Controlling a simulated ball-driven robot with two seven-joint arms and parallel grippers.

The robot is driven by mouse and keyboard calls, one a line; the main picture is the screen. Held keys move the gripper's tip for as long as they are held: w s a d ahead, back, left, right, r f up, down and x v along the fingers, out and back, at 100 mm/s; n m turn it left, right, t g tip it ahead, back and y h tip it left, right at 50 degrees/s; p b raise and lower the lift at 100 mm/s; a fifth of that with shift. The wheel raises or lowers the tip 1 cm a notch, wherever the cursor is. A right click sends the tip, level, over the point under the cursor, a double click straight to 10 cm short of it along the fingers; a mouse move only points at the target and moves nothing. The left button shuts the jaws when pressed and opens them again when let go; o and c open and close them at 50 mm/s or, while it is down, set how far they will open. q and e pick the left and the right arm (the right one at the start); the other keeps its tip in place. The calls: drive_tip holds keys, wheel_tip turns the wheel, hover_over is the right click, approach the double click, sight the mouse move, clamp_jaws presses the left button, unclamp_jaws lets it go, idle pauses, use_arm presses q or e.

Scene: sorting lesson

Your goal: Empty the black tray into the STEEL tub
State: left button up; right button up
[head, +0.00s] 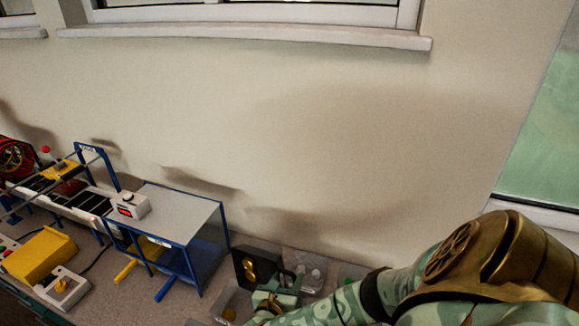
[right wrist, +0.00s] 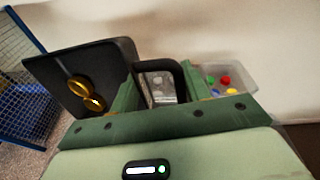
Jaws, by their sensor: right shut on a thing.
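The black tray (head: 240,258) is steeply tilted, its inner face showing in the head view. Brass-coloured rings (head: 249,271) lie against that face; they also show in the right wrist view (right wrist: 87,93) on the tray (right wrist: 118,55). My right gripper (head: 284,284) is shut on the tray's black handle, which shows between the fingers in the right wrist view (right wrist: 160,88). A pale tub (head: 318,262) with silvery contents stands just behind the gripper. I cannot read a STEEL label on any tub. My left gripper is out of view.
A tub with coloured pieces (right wrist: 248,82) stands right of the fingers in the right wrist view. Another pale tub (head: 217,306) with a yellowish piece is at the front. A blue-framed stand (head: 182,215) is left of the tray. The wall rises close behind.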

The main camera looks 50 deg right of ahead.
drive_tip(key=s+a+f+n+t+h+b, duration=0.2)
drive_tip(key=a+f+n+t+h+b, duration=0.1)
drive_tip(key=a+t+h+b, duration=0.3)
drive_tip(key=a+t+b, duration=0.1)
drive_tip(key=t+b, duration=0.1)
drive_tip(key=b, duration=0.1)
drive_tip(key=shift+s+f+h, duration=0.25)
drive_tip(key=shift+s+h, duration=0.15)
drive_tip(key=shift+r, duration=0.1)
idle(1.1)
